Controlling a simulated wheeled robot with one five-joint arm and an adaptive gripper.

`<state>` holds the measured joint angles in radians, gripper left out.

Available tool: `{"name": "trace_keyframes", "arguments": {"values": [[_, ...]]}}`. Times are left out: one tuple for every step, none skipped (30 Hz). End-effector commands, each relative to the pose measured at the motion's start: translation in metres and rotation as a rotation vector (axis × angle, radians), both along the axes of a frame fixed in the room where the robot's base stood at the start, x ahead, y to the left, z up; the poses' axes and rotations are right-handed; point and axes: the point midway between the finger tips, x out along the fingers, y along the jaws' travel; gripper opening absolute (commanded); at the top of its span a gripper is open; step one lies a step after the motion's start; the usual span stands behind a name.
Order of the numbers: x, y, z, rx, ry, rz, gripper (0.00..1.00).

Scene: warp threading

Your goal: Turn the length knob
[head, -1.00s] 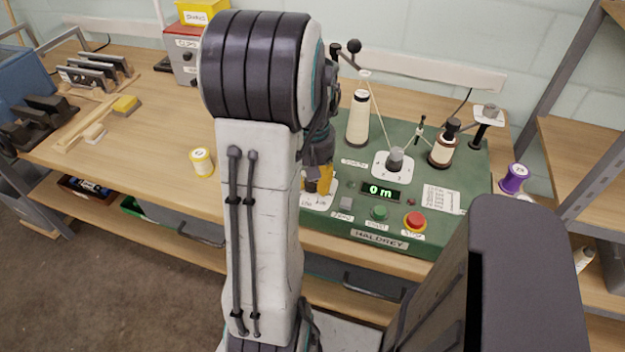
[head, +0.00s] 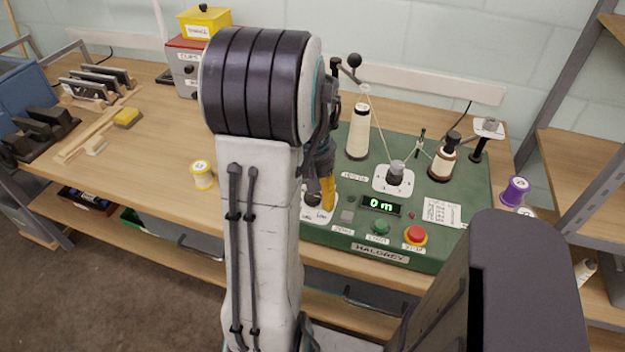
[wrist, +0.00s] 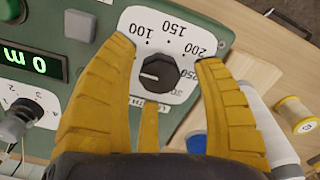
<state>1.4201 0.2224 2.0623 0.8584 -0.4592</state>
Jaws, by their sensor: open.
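The green display (head: 381,204) reads 0 m.
A grey button (head: 347,216), a green button (head: 380,227) and a red stop button (head: 415,234) lie right of the dial. A cream cone (head: 358,132) and a selector knob (head: 395,172) stand behind. A yellow spool (head: 202,175) stands left on the bench.

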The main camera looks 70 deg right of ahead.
Motion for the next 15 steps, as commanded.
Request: {"name": "trace_keyframes", "arguments": {"values": [[0.000,-0.001,0.004,-0.004,0.000,0.000,0.61],[0.000,-0.001,0.007,-0.005,-0.001,0.000,0.61],[0.000,-0.001,0.012,-0.006,0.000,0.000,0.61],[0.000,-0.002,0.016,-0.007,-0.001,0.000,0.61],[0.000,-0.001,0.020,-0.007,-0.001,0.000,0.61],[0.000,-0.002,0.027,-0.007,-0.002,0.000,0.61],[0.000,-0.001,0.032,-0.007,-0.001,0.000,0.61],[0.000,-0.002,0.037,-0.008,-0.001,0.000,0.61],[0.000,-0.002,0.044,-0.008,-0.001,0.000,0.61],[0.000,-0.002,0.049,-0.007,-0.001,0.000,0.61],[0.000,-0.002,0.055,-0.007,-0.002,0.000,0.61],[0.000,-0.001,0.062,-0.007,-0.002,0.000,0.61],[0.000,-0.002,0.067,-0.007,-0.002,0.000,0.61],[0.000,-0.002,0.071,-0.007,-0.001,0.000,0.61],[0.000,-0.002,0.078,-0.007,-0.001,0.000,0.61]]}}
